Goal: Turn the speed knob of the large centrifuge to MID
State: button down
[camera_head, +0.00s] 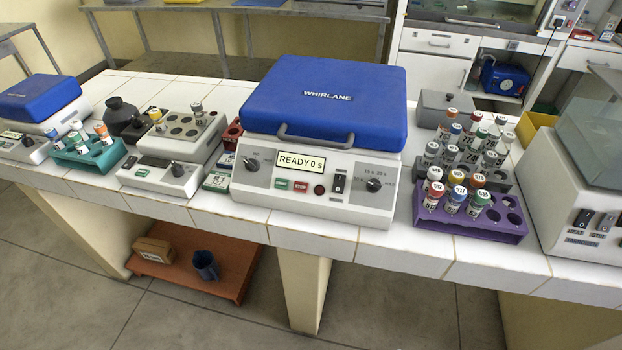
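The large centrifuge (325,100) stands on the white tiled bench in the middle of the head view. Its blue lid, marked WHIRLANE, is down. Its display (301,162) reads READY 0 s. A dark round knob (251,164) sits left of the display with small labels around it; they are too small to read surely, and so is its pointer. A second knob (374,184) at the right has labels in seconds. My gripper is not in view.
A purple rack (470,228) and grey rack with capped tubes stand close to the right. A glass-topped device (585,190) is at the far right. A mixer-like device (165,175), a teal rack (90,157) and a smaller blue-lidded centrifuge (40,97) are left. The bench's front strip is narrow.

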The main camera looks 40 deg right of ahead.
aim_at(251, 165)
jog(key=i+l+u, duration=0.1)
jog(key=u, duration=0.3)
jog(key=i+l+u, duration=0.1)
jog(key=u, duration=0.3)
jog(key=i+l+u, duration=0.1)
jog(key=u, duration=0.3)
jog(key=l, duration=0.1)
